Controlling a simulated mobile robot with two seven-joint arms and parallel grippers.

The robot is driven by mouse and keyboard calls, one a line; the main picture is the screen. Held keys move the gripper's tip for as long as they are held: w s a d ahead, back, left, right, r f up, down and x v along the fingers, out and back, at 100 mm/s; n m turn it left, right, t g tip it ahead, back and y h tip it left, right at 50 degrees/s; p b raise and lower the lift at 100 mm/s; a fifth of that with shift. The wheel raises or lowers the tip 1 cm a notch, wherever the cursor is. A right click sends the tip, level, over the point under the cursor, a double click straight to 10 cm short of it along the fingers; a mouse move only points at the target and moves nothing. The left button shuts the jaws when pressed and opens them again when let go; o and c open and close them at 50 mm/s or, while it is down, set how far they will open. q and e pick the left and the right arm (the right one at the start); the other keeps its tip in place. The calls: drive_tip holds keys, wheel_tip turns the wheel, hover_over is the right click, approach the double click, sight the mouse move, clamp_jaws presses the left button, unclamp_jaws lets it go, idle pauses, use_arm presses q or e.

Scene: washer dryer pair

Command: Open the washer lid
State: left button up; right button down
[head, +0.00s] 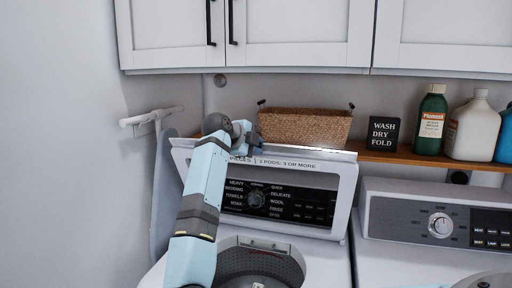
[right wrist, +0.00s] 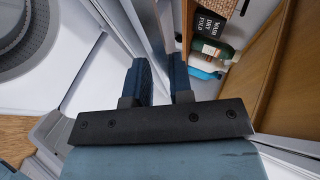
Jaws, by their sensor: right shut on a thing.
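The washer lid (head: 346,195) is raised and stands nearly upright at the back of the washer, with the control panel (head: 275,200) showing through its window. The washer's drum opening (head: 262,262) is uncovered below it. My right gripper (head: 257,138) is at the lid's top edge, left of its middle. In the right wrist view, my right gripper (right wrist: 160,75) has its two dark fingers on either side of the lid's thin edge (right wrist: 150,28), shut on it. My left gripper is not in view.
A wooden shelf (head: 385,157) behind holds a wicker basket (head: 305,126), a black sign (head: 382,133) and several bottles, including a green one (head: 431,122). White cabinets (head: 290,35) hang above. A dryer (head: 400,262) stands at the right. An ironing board (head: 163,190) leans at the left wall.

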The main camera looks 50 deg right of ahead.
drive_tip(key=c, duration=1)
unclamp_jaws()
drive_tip(key=b+v, duration=0.1)
drive_tip(key=v, duration=1.3)
drive_tip(key=shift+d+b, duration=0.1)
drive_tip(key=shift+b, duration=0.3)
